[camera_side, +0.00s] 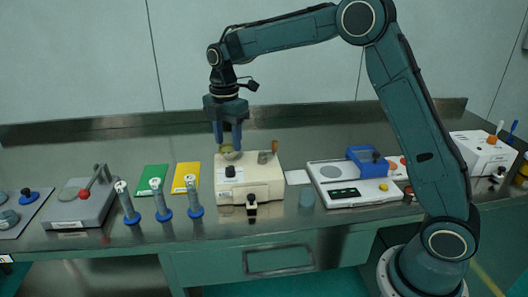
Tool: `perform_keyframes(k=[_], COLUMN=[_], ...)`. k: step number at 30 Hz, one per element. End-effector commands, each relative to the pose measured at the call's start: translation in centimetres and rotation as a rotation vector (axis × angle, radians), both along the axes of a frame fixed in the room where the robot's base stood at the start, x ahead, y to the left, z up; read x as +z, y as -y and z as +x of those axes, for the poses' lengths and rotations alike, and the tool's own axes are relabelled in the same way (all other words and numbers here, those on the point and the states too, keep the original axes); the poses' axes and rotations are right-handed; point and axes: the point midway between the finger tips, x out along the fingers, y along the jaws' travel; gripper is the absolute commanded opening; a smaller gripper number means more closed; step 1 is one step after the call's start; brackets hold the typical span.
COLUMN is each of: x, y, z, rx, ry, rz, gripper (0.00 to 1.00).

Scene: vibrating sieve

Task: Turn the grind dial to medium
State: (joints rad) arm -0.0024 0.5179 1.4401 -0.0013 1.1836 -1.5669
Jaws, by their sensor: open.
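A cream box-shaped machine (262,180) stands at the middle of the bench. Whether the fingers touch that part is not clear.
Several upright blue-based tubes (160,200), a green card (152,179) and a yellow card (186,177) are left of the machine. A grey device with a red-knobbed lever (85,200) is farther left. A white scale-like unit (355,192) with a blue box is right.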

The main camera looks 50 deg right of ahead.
Motion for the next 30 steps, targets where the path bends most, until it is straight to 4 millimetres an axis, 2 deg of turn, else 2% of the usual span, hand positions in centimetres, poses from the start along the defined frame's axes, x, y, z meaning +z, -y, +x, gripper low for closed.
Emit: perform_keyframes(k=[9,15,21,30], x=[-5.0,-7.3,-8.3,-8.4], y=[0.0,0.0,0.0,0.0], z=[0.0,0.0,0.0,0.0], rx=[0.0,0.0,0.0,0.0], ry=[-0.004,-0.002,0.0,0.0], rz=[0.001,0.001,0.001,0.001], gripper=[0.46,0.46,0.46,0.46])
